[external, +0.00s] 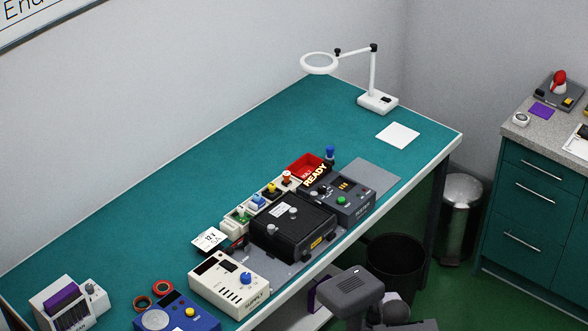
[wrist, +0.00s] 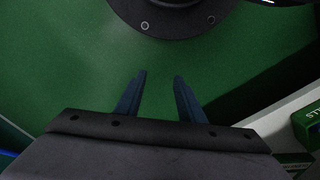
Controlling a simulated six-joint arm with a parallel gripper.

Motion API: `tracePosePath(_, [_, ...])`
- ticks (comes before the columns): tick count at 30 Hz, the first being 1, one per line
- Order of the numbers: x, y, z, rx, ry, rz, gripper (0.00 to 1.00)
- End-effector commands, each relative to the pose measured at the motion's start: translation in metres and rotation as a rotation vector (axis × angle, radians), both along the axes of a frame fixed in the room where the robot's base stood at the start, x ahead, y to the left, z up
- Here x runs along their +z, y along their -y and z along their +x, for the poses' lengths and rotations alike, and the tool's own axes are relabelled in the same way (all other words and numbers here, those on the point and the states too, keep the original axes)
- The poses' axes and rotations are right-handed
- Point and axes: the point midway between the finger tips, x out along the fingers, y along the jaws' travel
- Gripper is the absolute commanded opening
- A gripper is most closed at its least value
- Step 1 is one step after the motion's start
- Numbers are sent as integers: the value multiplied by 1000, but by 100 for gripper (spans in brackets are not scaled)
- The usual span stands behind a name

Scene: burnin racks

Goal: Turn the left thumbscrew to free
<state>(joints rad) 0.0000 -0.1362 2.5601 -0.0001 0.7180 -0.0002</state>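In the external view a black box-shaped unit (external: 291,244) stands on the bench between a white supply unit and a dark grey unit. Two small light knobs that look like thumbscrews sit on its top. The left one (external: 271,228) is nearer the front, and the other (external: 293,210) is farther back. Their turned position is too small to tell. In the wrist view my gripper (wrist: 160,77) is open and empty, its two dark blue fingers apart above green floor. No thumbscrew shows in the wrist view. My fingers cannot be made out in the external view.
The white supply unit (external: 228,283) and the grey unit (external: 340,194) flank the black unit closely. A magnifier lamp (external: 378,101) stands at the far end. The teal bench's back strip is mostly clear.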

Motion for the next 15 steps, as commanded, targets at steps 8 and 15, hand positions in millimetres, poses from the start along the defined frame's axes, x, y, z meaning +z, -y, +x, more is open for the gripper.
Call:
tracePosePath(8, [21,1,1,28,-10,-13,35])
tracePosePath(15, [94,10,5,139,-53,-79,35])
